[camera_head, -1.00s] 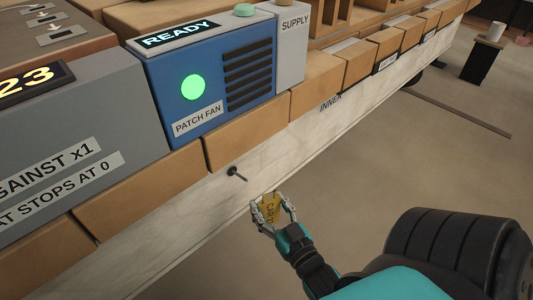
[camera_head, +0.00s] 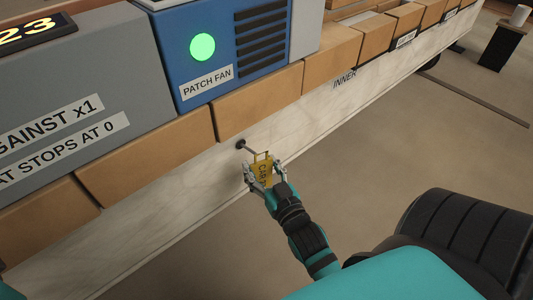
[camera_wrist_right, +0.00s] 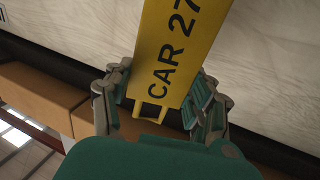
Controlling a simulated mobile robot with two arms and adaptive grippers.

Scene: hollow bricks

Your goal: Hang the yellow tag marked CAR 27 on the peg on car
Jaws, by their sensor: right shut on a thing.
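The yellow tag marked CAR 27 (camera_head: 263,172) is held between the fingers of my right gripper (camera_head: 265,175). In the right wrist view the tag (camera_wrist_right: 178,55) shows its black lettering and a small open loop at one end, between the fingers of the gripper (camera_wrist_right: 160,105). A dark peg (camera_head: 241,145) sticks out of the pale side beam of the car (camera_head: 190,185). The tag's loop is beside the peg's tip in the head view. I cannot tell whether the peg passes through it. My left gripper is not in view.
Brown blocks (camera_head: 255,100) line the beam's upper edge. Above them stand a grey box (camera_head: 80,90) and a blue PATCH FAN box (camera_head: 215,60) with a green light. A dark stand (camera_head: 500,45) is at the far right. The floor beside the car is largely clear.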

